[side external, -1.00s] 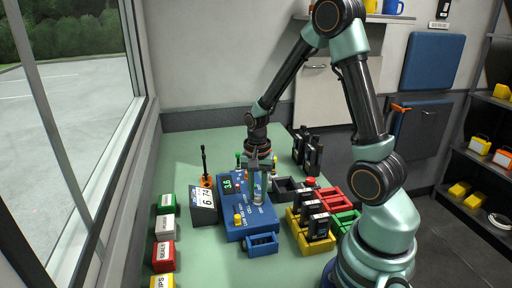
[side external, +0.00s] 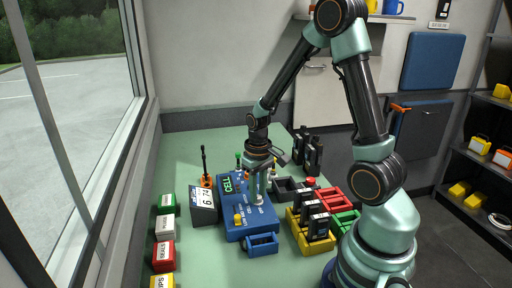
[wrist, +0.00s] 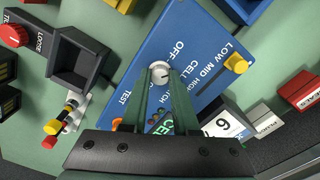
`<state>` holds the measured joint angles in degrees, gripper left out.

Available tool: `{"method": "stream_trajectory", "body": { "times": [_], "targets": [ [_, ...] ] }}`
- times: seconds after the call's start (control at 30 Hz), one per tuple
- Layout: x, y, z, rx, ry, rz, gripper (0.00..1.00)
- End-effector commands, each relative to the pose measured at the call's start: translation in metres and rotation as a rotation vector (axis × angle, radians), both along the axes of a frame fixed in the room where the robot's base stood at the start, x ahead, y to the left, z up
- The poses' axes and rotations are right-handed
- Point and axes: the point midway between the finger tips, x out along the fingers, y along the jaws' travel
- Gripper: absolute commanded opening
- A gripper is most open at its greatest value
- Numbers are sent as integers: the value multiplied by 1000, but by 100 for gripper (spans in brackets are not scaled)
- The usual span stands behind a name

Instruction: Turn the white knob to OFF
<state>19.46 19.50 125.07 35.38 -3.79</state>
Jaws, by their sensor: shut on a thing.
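The white knob (wrist: 160,70) is on the blue panel (wrist: 196,75), between the fingertips of my gripper (wrist: 160,72) in the wrist view. My gripper is shut on it. Labels reading OFF, CELL and TEST lie around the knob; where its pointer aims is too small to tell surely. In the side view my gripper (side external: 258,194) reaches down onto the panel (side external: 238,232), and the knob is mostly hidden by the fingers. The panel's green display (side external: 229,185) reads CELL.
A yellow knob (wrist: 236,64) with LOW, MID and HIGH labels is on the same panel. A grey meter (side external: 204,212) stands to the left. Coloured trays (side external: 333,200) and dark packs (side external: 319,222) crowd the right. Labelled blocks (side external: 164,228) line the left edge.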

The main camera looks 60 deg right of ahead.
Motion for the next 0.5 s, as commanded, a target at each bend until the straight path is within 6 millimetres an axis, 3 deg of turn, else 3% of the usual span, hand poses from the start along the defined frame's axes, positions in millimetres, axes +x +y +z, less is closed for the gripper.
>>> {"method": "stream_trajectory", "body": {
  "times": [0.5],
  "targets": [
    [1, 3, 0, -6, -11, 443, 0]
  ]
}}
